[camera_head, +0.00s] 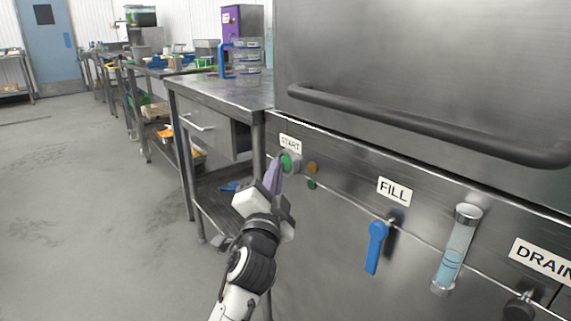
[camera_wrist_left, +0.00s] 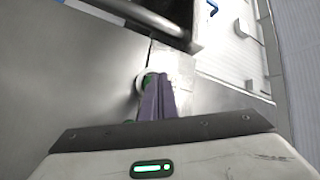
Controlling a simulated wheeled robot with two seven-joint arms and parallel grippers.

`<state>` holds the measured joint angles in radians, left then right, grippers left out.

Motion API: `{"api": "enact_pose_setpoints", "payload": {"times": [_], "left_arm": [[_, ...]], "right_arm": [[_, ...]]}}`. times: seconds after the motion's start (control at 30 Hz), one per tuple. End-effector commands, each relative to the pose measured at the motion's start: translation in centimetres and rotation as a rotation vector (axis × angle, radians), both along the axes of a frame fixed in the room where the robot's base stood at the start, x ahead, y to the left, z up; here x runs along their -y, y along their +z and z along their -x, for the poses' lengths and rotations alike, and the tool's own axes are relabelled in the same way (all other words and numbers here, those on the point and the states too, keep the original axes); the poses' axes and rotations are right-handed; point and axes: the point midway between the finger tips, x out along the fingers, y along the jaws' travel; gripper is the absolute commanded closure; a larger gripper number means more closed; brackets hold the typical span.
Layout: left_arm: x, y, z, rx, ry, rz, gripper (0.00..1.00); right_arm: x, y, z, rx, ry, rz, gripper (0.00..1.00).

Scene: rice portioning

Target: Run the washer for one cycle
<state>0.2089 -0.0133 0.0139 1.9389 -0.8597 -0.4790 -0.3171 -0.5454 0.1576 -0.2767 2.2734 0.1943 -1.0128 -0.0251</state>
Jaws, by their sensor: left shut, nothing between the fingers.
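The washer (camera_head: 340,215) is a large steel machine filling the right of the head view. Its green START button (camera_head: 287,162) sits in a pale ring under the START label (camera_head: 290,144), at the panel's left end. My left gripper (camera_head: 275,168) is shut and empty, with its purple fingertips right at the button. In the left wrist view the closed fingers (camera_wrist_left: 155,78) partly cover the button's pale ring (camera_wrist_left: 140,82). I cannot tell whether they press it. An amber light (camera_head: 312,167) and a small green light (camera_head: 311,184) are beside the button. My right gripper is not in view.
A dark handle bar (camera_head: 420,125) runs across the washer's front above the panel. A blue FILL lever (camera_head: 376,246), a clear tube (camera_head: 456,248) and a DRAIN label (camera_head: 543,260) are to the right. A steel table (camera_head: 225,93) adjoins the washer; open floor (camera_head: 90,220) lies left.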

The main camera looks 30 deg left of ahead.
Motion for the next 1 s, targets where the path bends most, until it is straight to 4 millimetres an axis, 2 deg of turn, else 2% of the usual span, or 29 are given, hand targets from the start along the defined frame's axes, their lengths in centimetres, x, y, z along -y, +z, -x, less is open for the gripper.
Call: {"api": "enact_pose_setpoints", "payload": {"times": [1.0], "left_arm": [[0.35,0.07,-0.73,0.001,-0.002,-0.001,1.00]], "right_arm": [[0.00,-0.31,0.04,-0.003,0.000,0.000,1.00]]}}
